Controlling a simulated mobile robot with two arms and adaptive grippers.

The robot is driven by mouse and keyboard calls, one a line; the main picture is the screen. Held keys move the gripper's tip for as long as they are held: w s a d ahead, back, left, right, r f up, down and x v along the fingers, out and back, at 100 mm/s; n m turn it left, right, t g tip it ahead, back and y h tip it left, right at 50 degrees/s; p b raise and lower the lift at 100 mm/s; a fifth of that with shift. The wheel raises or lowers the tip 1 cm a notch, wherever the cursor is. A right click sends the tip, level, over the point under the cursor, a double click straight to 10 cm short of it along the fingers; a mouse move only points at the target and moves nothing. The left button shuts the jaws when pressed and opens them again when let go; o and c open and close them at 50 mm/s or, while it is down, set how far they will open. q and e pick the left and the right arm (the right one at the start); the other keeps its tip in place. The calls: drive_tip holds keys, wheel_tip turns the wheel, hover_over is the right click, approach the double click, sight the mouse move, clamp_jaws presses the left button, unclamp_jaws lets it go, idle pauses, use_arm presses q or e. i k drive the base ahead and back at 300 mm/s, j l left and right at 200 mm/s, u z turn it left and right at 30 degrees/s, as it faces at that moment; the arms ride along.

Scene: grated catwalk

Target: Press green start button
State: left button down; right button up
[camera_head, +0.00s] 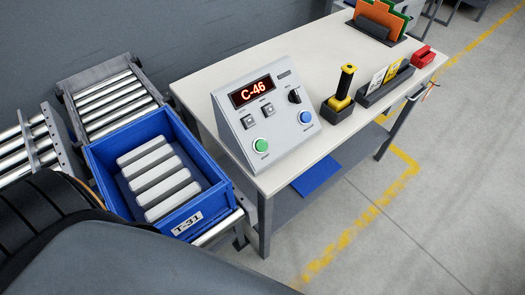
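The green button (261,145) is on the lower left of the sloped face of a grey control panel (285,134). The panel stands at the front left end of a white table. A blue button (305,117) is to its right on the same face. A red display (251,91) at the top reads C-46. Two small square switches and a black knob (294,96) sit between. The label under the green button is too small to read. Neither gripper shows in the head view. Nothing covers the green button.
A blue crate (98,165) labelled T-31 holds several grey-white blocks and sits on a roller conveyor (106,103) left of the table (335,62). A black-and-yellow handheld tool (344,85) stands in a holder right of the panel. Floor at right is open.

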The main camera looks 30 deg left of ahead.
sight(261, 145)
drive_tip(key=i+l, duration=0.15)
drive_tip(key=l, duration=0.25)
drive_tip(key=i+l, duration=0.15)
drive_tip(key=l, duration=0.2)
drive_tip(key=i+l, duration=0.15)
drive_tip(key=l, duration=0.25)
drive_tip(key=i+l, duration=0.15)
drive_tip(key=l, duration=0.2)
drive_tip(key=i+l, duration=0.15)
drive_tip(key=l, duration=0.25)
drive_tip(key=u, duration=1.7)
